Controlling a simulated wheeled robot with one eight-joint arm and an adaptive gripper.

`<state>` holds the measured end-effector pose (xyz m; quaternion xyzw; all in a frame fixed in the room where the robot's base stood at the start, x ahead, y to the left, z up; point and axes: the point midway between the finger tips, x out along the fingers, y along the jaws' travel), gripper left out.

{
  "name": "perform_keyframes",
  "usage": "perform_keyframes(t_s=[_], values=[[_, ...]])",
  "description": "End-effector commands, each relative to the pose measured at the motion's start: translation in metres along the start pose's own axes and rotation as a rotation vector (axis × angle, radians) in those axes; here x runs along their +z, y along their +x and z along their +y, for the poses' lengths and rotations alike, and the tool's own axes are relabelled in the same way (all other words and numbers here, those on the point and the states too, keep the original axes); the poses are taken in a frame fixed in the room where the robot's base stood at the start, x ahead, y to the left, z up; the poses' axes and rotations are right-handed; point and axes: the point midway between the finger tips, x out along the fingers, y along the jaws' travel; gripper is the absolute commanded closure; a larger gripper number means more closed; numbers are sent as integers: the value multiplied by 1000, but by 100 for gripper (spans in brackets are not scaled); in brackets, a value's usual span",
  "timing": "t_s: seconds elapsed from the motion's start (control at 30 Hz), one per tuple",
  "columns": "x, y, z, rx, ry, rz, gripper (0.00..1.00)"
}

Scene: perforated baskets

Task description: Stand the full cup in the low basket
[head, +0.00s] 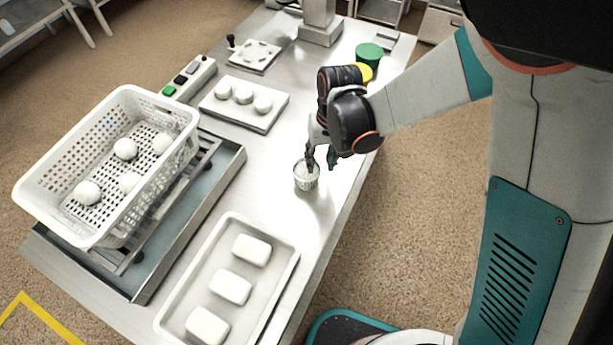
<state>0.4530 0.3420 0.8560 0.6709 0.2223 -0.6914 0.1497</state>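A small white ribbed cup (306,179) stands upright on the metal table near its right edge, with pale contents at its top. My gripper (321,160) points down over the cup. Its dark fingers look apart, one over the cup's mouth and the other to the right of the rim. Whether a finger touches the cup is unclear. A white perforated basket (60,205) is at the left, holding several white balls. It is the only basket I can make out, and it rests on a metal frame above a grey tray.
A pale tray (284,285) with three white blocks lies at the front. A white board (270,118) with three round pieces lies behind. A green cylinder (369,54), a yellow object (365,72) and a button box (189,77) stand farther back. Bare table lies left of the cup.

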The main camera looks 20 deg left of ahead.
Motion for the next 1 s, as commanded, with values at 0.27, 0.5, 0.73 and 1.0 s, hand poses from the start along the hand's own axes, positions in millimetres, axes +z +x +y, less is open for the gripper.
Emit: perform_keyframes(t_s=[0.27,0.5,0.73,1.0], values=[[0,17,0,0,0,0,66],[0,52,-1,0,-1,0,66],[0,60,-1,0,0,0,66],[0,60,-1,0,0,0,100]])
